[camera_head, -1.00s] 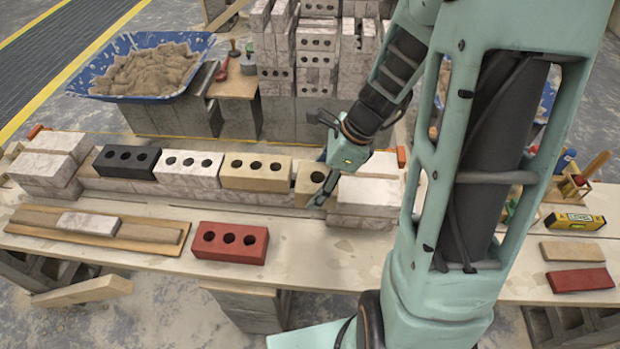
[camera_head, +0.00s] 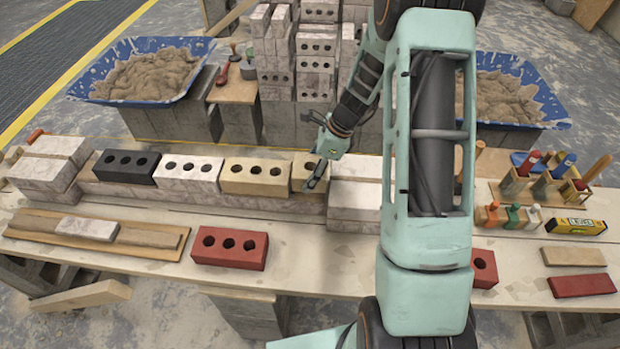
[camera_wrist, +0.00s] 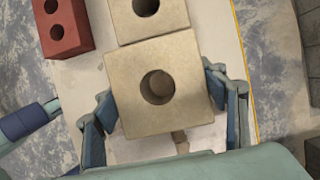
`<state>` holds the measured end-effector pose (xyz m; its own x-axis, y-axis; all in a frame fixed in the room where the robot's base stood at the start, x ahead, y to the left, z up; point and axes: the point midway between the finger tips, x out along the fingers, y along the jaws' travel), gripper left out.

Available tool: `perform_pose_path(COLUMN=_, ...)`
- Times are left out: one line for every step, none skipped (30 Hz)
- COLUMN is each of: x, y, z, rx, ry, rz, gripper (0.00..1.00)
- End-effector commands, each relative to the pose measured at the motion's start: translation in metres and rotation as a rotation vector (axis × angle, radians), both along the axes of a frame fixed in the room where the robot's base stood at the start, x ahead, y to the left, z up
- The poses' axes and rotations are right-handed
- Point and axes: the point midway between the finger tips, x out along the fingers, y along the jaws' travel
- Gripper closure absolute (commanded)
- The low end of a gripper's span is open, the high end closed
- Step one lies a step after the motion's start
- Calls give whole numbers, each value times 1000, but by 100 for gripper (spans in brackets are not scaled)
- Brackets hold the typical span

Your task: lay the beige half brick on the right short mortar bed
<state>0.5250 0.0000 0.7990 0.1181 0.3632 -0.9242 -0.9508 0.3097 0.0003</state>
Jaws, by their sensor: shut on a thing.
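The beige half brick (camera_head: 302,173), with one round hole, is at the right end of the row of bricks on the low wall. My gripper (camera_head: 318,172) is shut on it. In the wrist view the half brick (camera_wrist: 185,65) sits between my two blue fingers, its far edge close against the full beige brick (camera_wrist: 125,25). That brick (camera_head: 256,178) is to its left in the head view. The right short mortar bed is hidden. I cannot tell whether the half brick touches it. A small brown patch (camera_wrist: 180,140) shows just beyond the half brick.
The pale end blocks (camera_head: 355,195) stand right of the half brick. A white brick (camera_head: 188,174) and a black brick (camera_head: 126,167) continue the row leftward. A red brick (camera_head: 230,247) lies in front. A tool rack (camera_head: 545,190) and level (camera_head: 575,226) stand at right.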

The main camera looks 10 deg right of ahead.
Motion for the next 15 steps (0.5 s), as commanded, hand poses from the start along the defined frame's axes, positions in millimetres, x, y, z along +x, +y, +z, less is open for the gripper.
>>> perform_pose_path(x=2, y=0, z=0, rx=0, ry=-2, rz=0, gripper=90)
perform_pose_path(x=3, y=0, z=-1, rx=0, ry=-2, rz=0, gripper=90)
perform_pose_path(x=4, y=0, z=-2, rx=1, ry=-2, rz=1, gripper=90)
perform_pose_path(x=5, y=0, z=-4, rx=1, ry=-2, rz=1, gripper=90)
perform_pose_path(x=6, y=0, z=-6, rx=1, ry=-2, rz=1, gripper=90)
perform_pose_path(x=8, y=0, z=-9, rx=1, ry=0, rz=0, gripper=90)
perform_pose_path(x=7, y=0, z=-14, rx=2, ry=1, rz=-1, gripper=90)
perform_pose_path(x=6, y=0, z=-18, rx=3, ry=2, rz=0, gripper=90)
perform_pose_path(x=6, y=0, z=-25, rx=3, ry=2, rz=-1, gripper=90)
perform_pose_path(x=6, y=0, z=-28, rx=2, ry=1, rz=-1, gripper=90)
perform_pose_path(x=6, y=0, z=-31, rx=2, ry=1, rz=-1, gripper=90)
perform_pose_path(x=6, y=0, z=-35, rx=2, ry=1, rz=-1, gripper=90)
perform_pose_path(x=7, y=0, z=-36, rx=2, ry=-1, rz=0, gripper=90)
perform_pose_path(x=7, y=0, z=-37, rx=1, ry=-2, rz=1, gripper=90)
perform_pose_path(x=7, y=0, z=-37, rx=0, ry=-3, rz=1, gripper=90)
